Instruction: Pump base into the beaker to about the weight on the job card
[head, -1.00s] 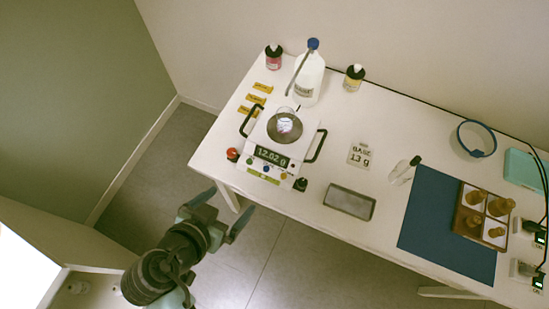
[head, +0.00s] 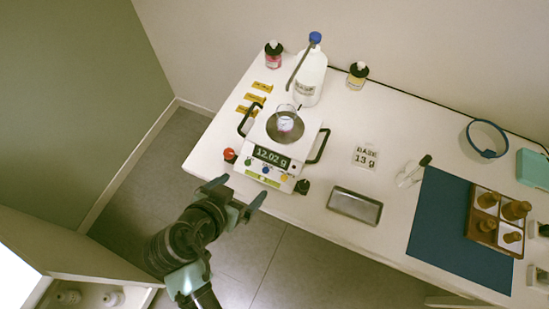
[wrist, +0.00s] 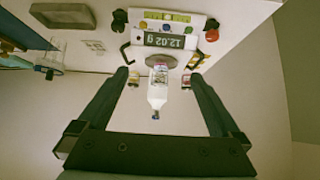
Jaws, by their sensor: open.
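The glass beaker (head: 285,122) stands on the round pan of the white scale (head: 272,162), whose display reads 12.02 g. The job card (head: 365,157) on the table reads BASE 13 g. The white base bottle (head: 308,82) with a blue pump top and a long spout stands behind the scale, its spout reaching toward the beaker. My gripper (head: 233,196) is open and empty, in front of the table's near left edge, below the scale.
Pink (head: 273,54) and yellow (head: 356,75) small bottles flank the base bottle. Yellow labels (head: 255,98) lie left of the scale.

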